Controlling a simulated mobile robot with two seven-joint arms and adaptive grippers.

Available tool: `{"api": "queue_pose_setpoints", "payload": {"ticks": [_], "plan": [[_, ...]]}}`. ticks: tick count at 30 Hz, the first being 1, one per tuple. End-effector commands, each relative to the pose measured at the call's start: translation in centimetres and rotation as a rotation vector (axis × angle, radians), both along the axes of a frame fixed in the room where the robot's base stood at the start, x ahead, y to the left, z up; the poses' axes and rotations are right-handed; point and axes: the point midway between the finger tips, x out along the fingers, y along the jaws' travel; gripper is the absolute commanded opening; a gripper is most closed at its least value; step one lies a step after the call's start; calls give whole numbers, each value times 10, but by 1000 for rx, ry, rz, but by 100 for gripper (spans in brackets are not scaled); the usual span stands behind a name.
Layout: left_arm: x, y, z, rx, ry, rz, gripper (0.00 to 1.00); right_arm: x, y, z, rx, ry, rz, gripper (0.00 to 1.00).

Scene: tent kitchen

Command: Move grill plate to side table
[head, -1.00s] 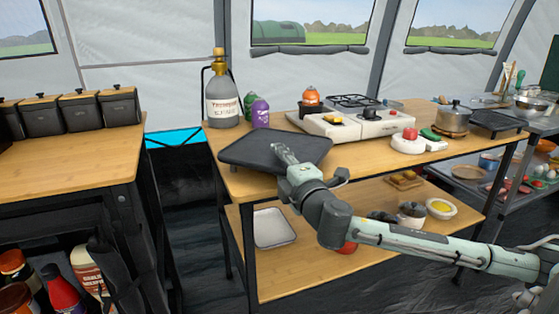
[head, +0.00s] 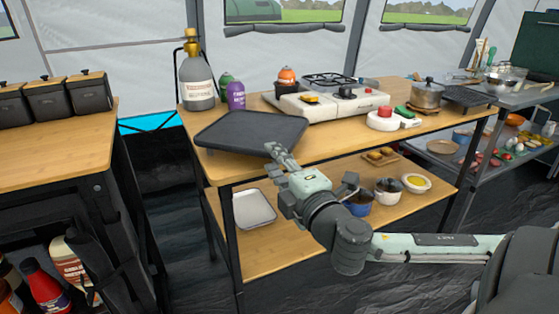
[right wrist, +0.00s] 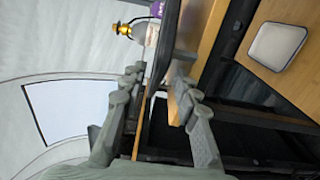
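The grill plate (head: 252,130) is a flat dark tray with a raised rim. It lies on the left end of the middle wooden table (head: 330,148), its left corner near the table edge. My right gripper (head: 274,149) is at the plate's near right edge. In the right wrist view its fingers (right wrist: 158,78) are apart, with the plate's dark edge (right wrist: 168,42) seen edge-on between them; contact cannot be told. A second wooden table (head: 60,150) stands at the left; the frames do not show whether it is the side table. My left gripper is out of view.
Black canisters (head: 48,96) line the back of the left table, its front clear. A gas bottle (head: 197,82) and purple bottle (head: 236,95) stand behind the plate, a camp stove (head: 330,100) to its right. A floor gap separates the tables.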

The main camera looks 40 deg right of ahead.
Motion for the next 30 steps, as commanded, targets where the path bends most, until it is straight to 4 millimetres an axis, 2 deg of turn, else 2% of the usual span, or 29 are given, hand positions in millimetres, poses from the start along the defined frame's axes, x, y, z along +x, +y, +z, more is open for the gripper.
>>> {"api": "queue_pose_setpoints", "payload": {"ticks": [6,10,14,17,20,21,22,24,26,27,30], "plan": [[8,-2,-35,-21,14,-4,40,-13,3,3,1,3,0,30],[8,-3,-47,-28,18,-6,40,-17,4,2,0,2,0,30],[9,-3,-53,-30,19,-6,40,-19,-6,-15,41,30,-40,30],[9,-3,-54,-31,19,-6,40,-23,-28,-57,149,102,-138,30],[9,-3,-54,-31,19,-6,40,-40,-52,-132,342,230,-296,30],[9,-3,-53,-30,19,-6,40,-52,-57,-171,442,297,-370,30],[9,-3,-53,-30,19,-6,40,-63,-56,-200,521,349,-423,30],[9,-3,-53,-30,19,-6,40,-89,-44,-262,690,463,-531,30],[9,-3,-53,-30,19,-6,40,-110,-24,-307,826,554,-608,30],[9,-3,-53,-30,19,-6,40,-124,-8,-332,907,609,-650,30],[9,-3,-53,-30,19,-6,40,-149,32,-375,1071,721,-725,30]]}}
